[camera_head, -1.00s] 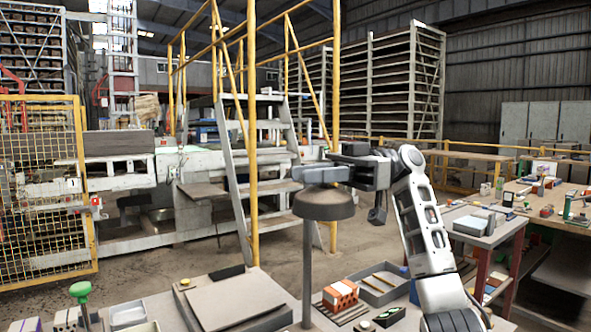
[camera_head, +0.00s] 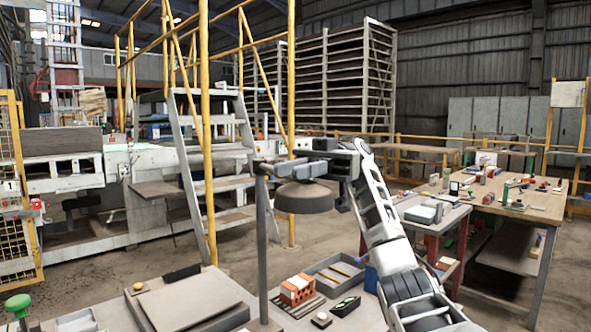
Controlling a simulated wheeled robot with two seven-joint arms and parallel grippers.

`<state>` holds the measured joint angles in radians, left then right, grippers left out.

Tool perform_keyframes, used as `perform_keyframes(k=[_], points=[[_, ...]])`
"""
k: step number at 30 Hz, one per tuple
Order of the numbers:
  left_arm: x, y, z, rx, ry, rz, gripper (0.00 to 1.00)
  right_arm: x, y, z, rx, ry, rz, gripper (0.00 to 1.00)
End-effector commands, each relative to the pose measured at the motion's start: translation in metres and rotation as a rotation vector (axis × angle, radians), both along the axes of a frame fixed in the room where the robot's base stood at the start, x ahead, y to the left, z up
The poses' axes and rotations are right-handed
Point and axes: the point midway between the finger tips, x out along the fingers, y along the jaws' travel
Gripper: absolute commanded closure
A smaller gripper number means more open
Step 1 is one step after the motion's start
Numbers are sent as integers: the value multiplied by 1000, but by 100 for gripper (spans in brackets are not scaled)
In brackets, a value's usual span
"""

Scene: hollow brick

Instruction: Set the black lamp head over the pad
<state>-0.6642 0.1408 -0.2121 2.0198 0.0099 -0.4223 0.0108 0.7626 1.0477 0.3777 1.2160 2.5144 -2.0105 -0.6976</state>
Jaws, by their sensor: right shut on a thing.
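The lamp has a thin grey post (camera_head: 261,250) standing on the bench and a dark dome-shaped head (camera_head: 304,198) held up at the right of the post. My right gripper (camera_head: 318,168) is shut on the lamp head's top part, just above the dome; its fingertips partly hide the lamp's arm. A flat grey-brown slab, which looks like the pad (camera_head: 190,302), lies on the bench left of the post. The head hangs to the right of this slab, not above it. My left gripper is not in view.
Orange bricks (camera_head: 298,290) sit on a slatted rack right of the post. A grey tray (camera_head: 335,272), a small dark device (camera_head: 346,306) and a green knob (camera_head: 18,304) are also on the bench. A second table (camera_head: 520,205) with parts stands at the right.

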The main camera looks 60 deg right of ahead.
Motion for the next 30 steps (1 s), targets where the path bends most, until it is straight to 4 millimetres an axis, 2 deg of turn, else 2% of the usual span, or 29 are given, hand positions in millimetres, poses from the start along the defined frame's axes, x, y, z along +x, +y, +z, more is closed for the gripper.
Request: perform_keyframes(k=[1, 2, 3, 4, 12, 16, 21, 23, 30], points=[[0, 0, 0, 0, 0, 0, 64, 0, 0, 0, -2, 1, -1, 100], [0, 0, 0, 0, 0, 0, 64, 0, 0, 0, -2, 1, -1, 72], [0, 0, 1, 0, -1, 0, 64, 0, 0, 0, -2, 1, -1, 60], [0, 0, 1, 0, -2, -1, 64, 0, 0, 0, -2, 1, -1, 57], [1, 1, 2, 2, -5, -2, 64, 0, 0, 1, -2, 1, -1, 57], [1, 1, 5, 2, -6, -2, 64, 0, 0, 9, -1, -1, -1, 57], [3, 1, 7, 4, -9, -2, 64, -2, 2, 37, -4, -7, -1, 57], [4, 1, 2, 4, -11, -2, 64, -9, 11, 45, -7, -8, 0, 57], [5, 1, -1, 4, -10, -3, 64, -33, 42, 92, -5, -8, 1, 57]])
